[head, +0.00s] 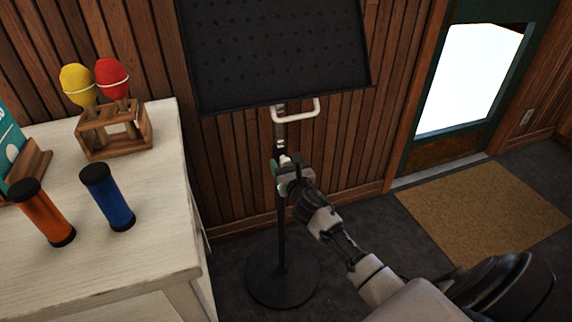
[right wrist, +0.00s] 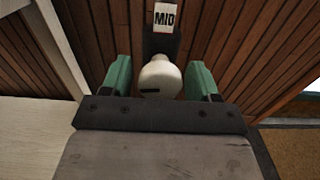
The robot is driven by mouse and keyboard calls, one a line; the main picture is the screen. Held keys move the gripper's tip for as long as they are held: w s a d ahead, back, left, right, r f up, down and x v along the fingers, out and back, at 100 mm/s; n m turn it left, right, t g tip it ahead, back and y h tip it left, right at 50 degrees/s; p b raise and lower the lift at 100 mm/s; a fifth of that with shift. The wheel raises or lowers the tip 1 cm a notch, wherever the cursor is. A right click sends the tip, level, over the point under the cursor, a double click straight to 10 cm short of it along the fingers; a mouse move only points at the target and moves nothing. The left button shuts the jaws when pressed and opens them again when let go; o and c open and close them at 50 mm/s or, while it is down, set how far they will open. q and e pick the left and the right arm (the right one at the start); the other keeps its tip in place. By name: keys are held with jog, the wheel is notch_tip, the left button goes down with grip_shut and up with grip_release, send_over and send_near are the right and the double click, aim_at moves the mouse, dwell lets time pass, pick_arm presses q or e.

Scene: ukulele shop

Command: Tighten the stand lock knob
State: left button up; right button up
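The stand (head: 282,235) is a black pole on a round base, with a perforated black panel (head: 275,50) on top. In the right wrist view, the cream, rounded lock knob (right wrist: 160,77) has a dark mark on its face. My right gripper (head: 288,170) is at the pole, below the panel. Its two green fingers (right wrist: 159,82) are apart, one on each side of the knob, with narrow gaps showing. In the head view the gripper mostly hides the knob. A white label (right wrist: 165,18) with black letters is on the pole beyond the knob. My left gripper is not in view.
A white handle (head: 300,112) juts out under the panel. A whitewashed counter (head: 150,245) at left holds a blue shaker (head: 108,198), an orange shaker (head: 42,213) and maracas in a wooden holder (head: 115,132). Wood-panelled wall stands behind. A brown mat (head: 485,212) lies at right.

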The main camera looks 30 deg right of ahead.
jog(key=c, duration=0.7)
jog(key=shift+c, duration=0.2)
